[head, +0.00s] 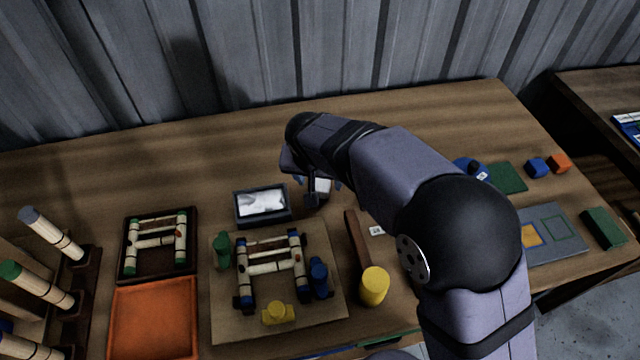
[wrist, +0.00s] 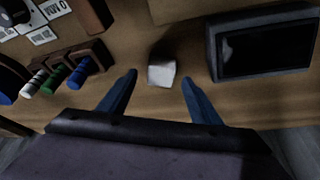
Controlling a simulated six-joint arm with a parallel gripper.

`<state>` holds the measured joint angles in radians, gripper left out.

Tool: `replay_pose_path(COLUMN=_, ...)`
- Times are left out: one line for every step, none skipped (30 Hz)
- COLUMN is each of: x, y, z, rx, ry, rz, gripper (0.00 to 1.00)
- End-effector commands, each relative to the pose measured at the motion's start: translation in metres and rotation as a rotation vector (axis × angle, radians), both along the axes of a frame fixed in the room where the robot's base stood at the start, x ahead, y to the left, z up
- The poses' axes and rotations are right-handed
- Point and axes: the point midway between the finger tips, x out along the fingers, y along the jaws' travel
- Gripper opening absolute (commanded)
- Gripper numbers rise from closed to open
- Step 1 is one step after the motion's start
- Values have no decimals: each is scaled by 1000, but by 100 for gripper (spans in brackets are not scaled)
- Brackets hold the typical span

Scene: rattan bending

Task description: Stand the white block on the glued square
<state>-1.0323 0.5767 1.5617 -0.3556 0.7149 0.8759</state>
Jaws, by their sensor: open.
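The white block (wrist: 161,73) stands on the wooden table between the open fingers of my gripper (wrist: 158,80) in the wrist view, with a gap on each side. In the head view the white block (head: 323,186) is partly hidden by my gripper (head: 313,193), which is low over the table's back half. A grey board (head: 570,243) at the right bears a filled orange-yellow square (head: 531,235) and a green outlined square (head: 555,228). The filled one looks like the glued square; my arm partly covers that board's left side.
A dark-framed tray (head: 262,221) stands close left of my gripper. A board (head: 226,327) with a rattan frame, a brown bar (head: 356,240) and a yellow cylinder (head: 374,286) lie in front. Blue (head: 537,167), orange (head: 559,163) and green (head: 603,228) blocks are at the right.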

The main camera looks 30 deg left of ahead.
Motion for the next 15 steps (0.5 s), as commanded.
replay_pose_path(x=2, y=1, z=-4, rx=-3, ry=2, rz=-1, gripper=58)
replay_pose_path(x=3, y=2, z=-7, rx=-3, ry=2, rz=-2, gripper=58)
replay_pose_path(x=5, y=3, z=-12, rx=-2, ry=1, rz=-2, gripper=58)
replay_pose_path(x=7, y=3, z=-16, rx=-2, ry=1, rz=-1, gripper=58)
replay_pose_path(x=8, y=4, z=-18, rx=-2, ry=0, rz=-1, gripper=58)
replay_pose_path(x=9, y=5, z=-21, rx=-1, ry=0, rz=1, gripper=58)
replay_pose_path(x=9, y=5, z=-23, rx=0, ry=0, rz=1, gripper=58)
replay_pose_path(x=10, y=5, z=-25, rx=0, ry=0, rz=1, gripper=58)
replay_pose_path(x=10, y=5, z=-26, rx=0, ry=0, rz=1, gripper=58)
replay_pose_path(x=11, y=5, z=-26, rx=0, ry=-1, rz=1, gripper=58)
replay_pose_path(x=11, y=6, z=-27, rx=0, ry=-1, rz=0, gripper=58)
replay_pose_path(x=11, y=6, z=-27, rx=0, ry=-1, rz=0, gripper=58)
replay_pose_path(x=11, y=6, z=-27, rx=1, ry=-1, rz=0, gripper=58)
replay_pose_path(x=11, y=6, z=-27, rx=1, ry=-1, rz=0, gripper=58)
replay_pose_path(x=11, y=6, z=-27, rx=1, ry=-1, rz=0, gripper=58)
